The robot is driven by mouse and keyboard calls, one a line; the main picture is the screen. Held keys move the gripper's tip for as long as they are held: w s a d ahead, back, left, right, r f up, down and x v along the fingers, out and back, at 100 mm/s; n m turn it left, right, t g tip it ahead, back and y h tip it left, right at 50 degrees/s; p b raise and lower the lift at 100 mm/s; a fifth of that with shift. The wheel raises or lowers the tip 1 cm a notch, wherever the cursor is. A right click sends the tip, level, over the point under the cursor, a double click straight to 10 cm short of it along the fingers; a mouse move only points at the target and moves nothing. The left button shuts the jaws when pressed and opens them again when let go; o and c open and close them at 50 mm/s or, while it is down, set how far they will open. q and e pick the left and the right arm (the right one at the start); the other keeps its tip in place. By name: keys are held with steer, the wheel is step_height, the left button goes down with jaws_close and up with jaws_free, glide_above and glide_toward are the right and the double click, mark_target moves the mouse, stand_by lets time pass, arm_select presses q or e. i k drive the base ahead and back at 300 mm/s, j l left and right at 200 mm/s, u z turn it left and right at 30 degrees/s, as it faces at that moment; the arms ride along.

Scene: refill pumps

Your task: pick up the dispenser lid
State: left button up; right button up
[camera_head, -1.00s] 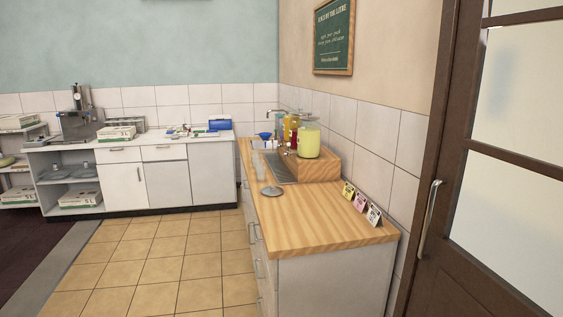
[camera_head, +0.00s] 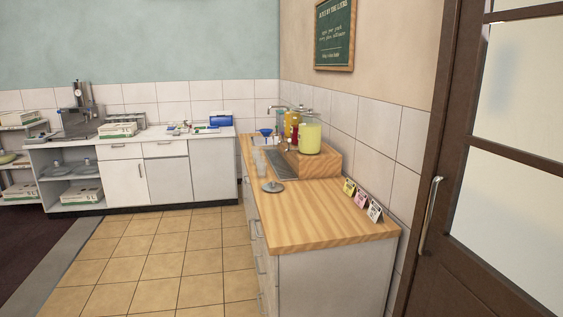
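A round grey lid (camera_head: 273,187) lies flat on the wooden counter (camera_head: 310,225), near its left edge and in front of the metal drip tray (camera_head: 268,162). A small knob seems to stand up at its middle. A glass dispenser with yellow liquid (camera_head: 310,136) stands on a raised wooden block (camera_head: 318,161) behind it; whether it has its own lid is too small to tell. A red dispenser (camera_head: 291,124) and others stand behind the yellow one. Neither of my grippers shows in this view.
Several small cards (camera_head: 361,199) stand along the counter's right edge. A blue funnel (camera_head: 265,132) is at the counter's far end. A brown door (camera_head: 440,160) is at the right. The tiled floor (camera_head: 150,255) left of the counter is clear.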

mark_target(273, 185)
steer(key=i+j+z, duration=0.3)
steer(key=i+j, duration=0.15)
steer(key=i+j+z, duration=0.3)
steer(key=i+j, duration=0.2)
steer(key=j, duration=0.05)
